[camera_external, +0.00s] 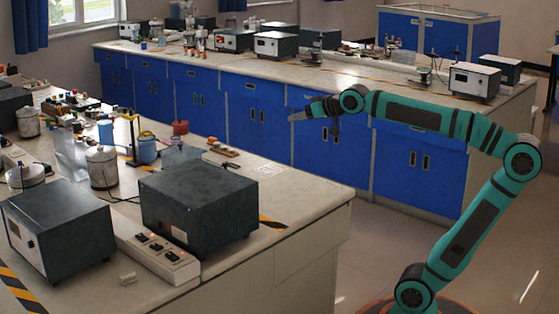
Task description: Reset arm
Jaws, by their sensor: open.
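My teal and black arm (470,235) rises from its base at the lower right, bends at the elbow and reaches left. My gripper (299,117) is at the left end of the arm, in the air in front of the blue cabinets and beyond the near bench's back right edge in the picture. It is open and small in view. I see nothing between its fingers.
The near bench (315,197) carries dark boxes (199,203), a white power strip (158,258), metal pots (102,167) and small parts. A long bench (350,77) with blue cabinets and instruments stands behind. Floor between the benches is open.

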